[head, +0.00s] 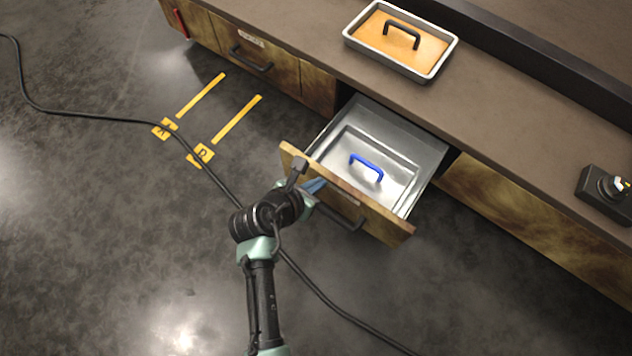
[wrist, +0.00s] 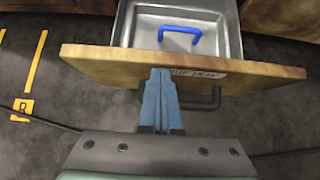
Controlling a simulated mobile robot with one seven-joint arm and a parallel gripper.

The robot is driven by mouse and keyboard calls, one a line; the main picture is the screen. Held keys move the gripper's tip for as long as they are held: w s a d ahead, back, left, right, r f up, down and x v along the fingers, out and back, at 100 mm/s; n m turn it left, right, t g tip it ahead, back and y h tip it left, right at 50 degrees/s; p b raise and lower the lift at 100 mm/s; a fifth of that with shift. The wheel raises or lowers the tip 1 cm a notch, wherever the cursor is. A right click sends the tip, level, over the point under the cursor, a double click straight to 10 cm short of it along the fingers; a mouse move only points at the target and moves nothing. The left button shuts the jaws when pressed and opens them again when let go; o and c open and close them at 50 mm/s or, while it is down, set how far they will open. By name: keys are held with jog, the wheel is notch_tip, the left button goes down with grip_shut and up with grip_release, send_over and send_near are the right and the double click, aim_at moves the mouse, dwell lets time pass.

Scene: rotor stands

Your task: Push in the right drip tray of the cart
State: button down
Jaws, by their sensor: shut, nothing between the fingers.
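The drip tray (head: 350,208) is a drawer with a wooden front, pulled well out of the cart (head: 455,105). Its front (wrist: 110,65) spans the wrist view, with a partly covered label (wrist: 205,74) and a dark bar handle (wrist: 212,98). Inside is a metal pan with a blue handle (head: 366,166).
A closed drawer (head: 250,58) with a dark handle lies to the left. On the cart top stand a tray with an orange lid (head: 400,42) and a dark device (head: 606,188). A black cable (head: 100,117) crosses the floor beneath my arm. Yellow strips (head: 237,120) mark open floor.

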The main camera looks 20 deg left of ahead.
jog(key=w+d, duration=0.3)
jog(key=w, duration=0.6)
jog(key=w+d, duration=0.3)
jog(key=w, duration=0.6)
jog(key=shift+w+d, duration=0.35)
jog(key=shift+d, duration=0.05)
